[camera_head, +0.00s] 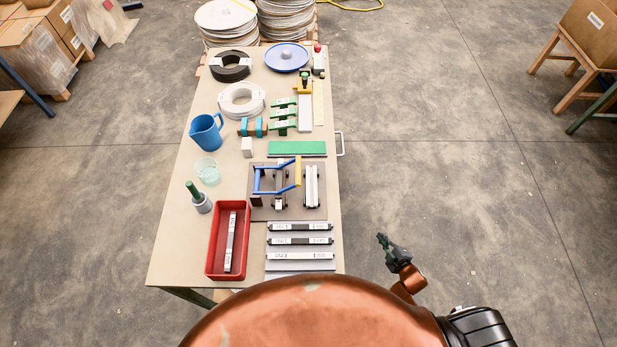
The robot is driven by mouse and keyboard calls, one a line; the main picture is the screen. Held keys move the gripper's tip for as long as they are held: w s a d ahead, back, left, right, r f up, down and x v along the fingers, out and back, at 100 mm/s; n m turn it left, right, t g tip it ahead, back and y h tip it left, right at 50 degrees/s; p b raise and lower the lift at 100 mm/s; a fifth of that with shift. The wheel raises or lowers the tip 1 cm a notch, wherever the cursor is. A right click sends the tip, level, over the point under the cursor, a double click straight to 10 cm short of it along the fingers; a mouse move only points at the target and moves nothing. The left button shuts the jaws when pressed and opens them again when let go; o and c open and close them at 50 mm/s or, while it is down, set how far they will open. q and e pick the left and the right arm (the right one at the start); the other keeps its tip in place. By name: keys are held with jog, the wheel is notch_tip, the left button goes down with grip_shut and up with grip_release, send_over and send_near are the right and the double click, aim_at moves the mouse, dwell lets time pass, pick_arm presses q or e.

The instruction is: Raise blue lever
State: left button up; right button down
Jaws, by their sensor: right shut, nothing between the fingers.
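The blue lever (268,193) is part of a press on a dark base plate (288,213) in the middle of the table. It is a blue frame lying low over the plate, with its bars running right to an upright-looking yellow handle (298,171). A white, rail-like part stands on the plate just right of the lever. My right gripper (381,239) is off the table's right edge, below and right of the press, apart from it. It is shut and empty. My left gripper is not in view.
A red tray (213,268) holding a labelled bar lies front left. Several labelled bars (300,241) lie in front of the press, and a green strip (297,148) lies behind it. A blue jug (206,132) stands at left.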

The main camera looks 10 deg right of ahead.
jog(key=w+a+r+n+t+y+b, duration=0.2)
jog(key=w+r+n+y+b, duration=0.1)
jog(key=w+r+n, duration=0.4)
jog(key=w+a+r+n+t+y+b, duration=0.1)
jog(key=w+a+r+n+y+b, duration=0.2)
jog(key=r, duration=0.6)
jog(key=w+a+r+n+t+y+b, duration=0.2)
jog(key=w+r+n+y, duration=0.2)
jog(key=w+r+n, duration=0.3)
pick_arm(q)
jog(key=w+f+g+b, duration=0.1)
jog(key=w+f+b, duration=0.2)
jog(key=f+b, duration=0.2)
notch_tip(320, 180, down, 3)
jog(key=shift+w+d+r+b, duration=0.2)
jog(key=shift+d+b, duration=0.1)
pick_arm(e)
jog(key=s+a+r+n+g+y, duration=0.3)
jog(key=a+r+n+g+y, duration=0.1)
jog(key=n, duration=0.7)
jog(key=s+a+r+n+g+y, duration=0.4)
jog(key=a+r+n+g, duration=0.2)
jog(key=r+n+g, duration=0.3)
notch_tip(320, 180, up, 2)
jog(key=shift+s+a+n+y, duration=0.3)
jog(key=shift+a+n+y, duration=0.1)
jog(key=shift+n, duration=0.7)
